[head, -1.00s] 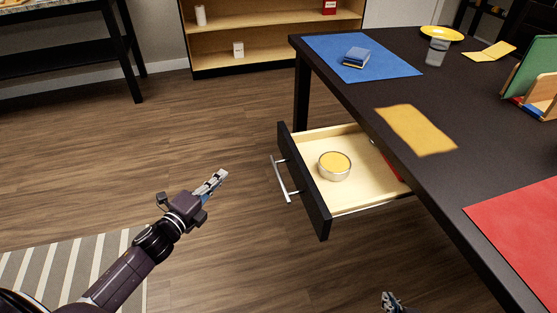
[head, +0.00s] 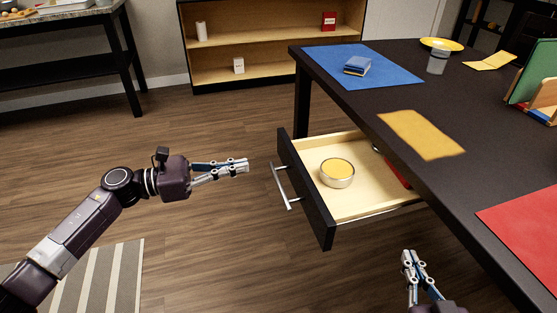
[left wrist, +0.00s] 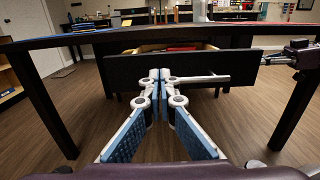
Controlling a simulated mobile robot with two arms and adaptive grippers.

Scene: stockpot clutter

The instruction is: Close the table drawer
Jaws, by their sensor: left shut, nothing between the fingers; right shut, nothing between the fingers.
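The table drawer (head: 308,200) stands pulled out from the dark table (head: 470,130), with a black front and a pale wooden inside. Its silver bar handle (head: 281,187) faces left. Inside the drawer are a round tin with yellow contents (head: 337,172) and a red item (head: 397,175), partly hidden by the tabletop. My left gripper (head: 246,165) is shut and empty, a short way left of the drawer front and pointing at it. In the left wrist view the drawer front (left wrist: 130,69) lies straight ahead of the fingers. My right gripper (head: 407,256) is shut and empty, in front of the drawer near the table edge.
On the tabletop are a blue mat (head: 330,75) with a small blue stack (head: 358,66), a yellow cloth (head: 425,134), a red mat (head: 525,225) and a clear cup (head: 437,63). A wooden shelf (head: 270,40) stands behind.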

